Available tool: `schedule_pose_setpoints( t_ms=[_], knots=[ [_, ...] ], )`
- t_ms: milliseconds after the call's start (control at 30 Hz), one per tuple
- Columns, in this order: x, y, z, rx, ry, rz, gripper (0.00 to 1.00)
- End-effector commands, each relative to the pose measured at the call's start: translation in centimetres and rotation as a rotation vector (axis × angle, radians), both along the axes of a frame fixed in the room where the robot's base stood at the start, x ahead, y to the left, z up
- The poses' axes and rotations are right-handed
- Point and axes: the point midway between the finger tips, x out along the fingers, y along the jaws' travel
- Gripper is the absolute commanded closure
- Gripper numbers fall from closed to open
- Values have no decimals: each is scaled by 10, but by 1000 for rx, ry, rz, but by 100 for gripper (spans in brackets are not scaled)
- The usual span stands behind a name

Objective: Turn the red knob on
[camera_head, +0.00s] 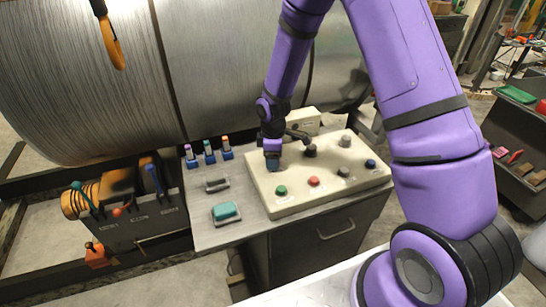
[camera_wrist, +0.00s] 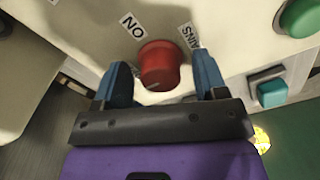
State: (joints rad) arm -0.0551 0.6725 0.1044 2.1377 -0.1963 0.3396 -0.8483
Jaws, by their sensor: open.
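The red knob (camera_wrist: 160,65) stands out from the cream panel between my fingertips in the wrist view. A label reading "ON" (camera_wrist: 132,25) sits at its upper left, and one that seems to read "MAINS" (camera_wrist: 190,35) at its upper right. My gripper (camera_wrist: 162,82) is open, with one blue finger on each side of the knob and small gaps showing. In the head view my gripper (camera_head: 272,161) is at the left end of the cream panel (camera_head: 352,187) and hides this knob. The knob's exact turn position is unclear.
A green knob (camera_head: 281,190), another red knob (camera_head: 313,181), a dark blue one (camera_head: 371,163) and several grey or black ones are on the panel. A large metal drum (camera_head: 90,70) stands behind.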

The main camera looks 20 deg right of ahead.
Motion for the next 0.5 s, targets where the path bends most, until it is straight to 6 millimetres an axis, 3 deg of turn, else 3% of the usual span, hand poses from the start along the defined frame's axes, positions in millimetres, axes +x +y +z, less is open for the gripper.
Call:
schedule_pose_setpoints(
  t_ms=[300, 367, 500],
  knots=[
    [0, 0, -3, 0, 0, 0, 34],
    [0, 0, -3, 0, 0, 0, 46],
    [0, 0, -2, 0, 0, 0, 78]
  ],
)
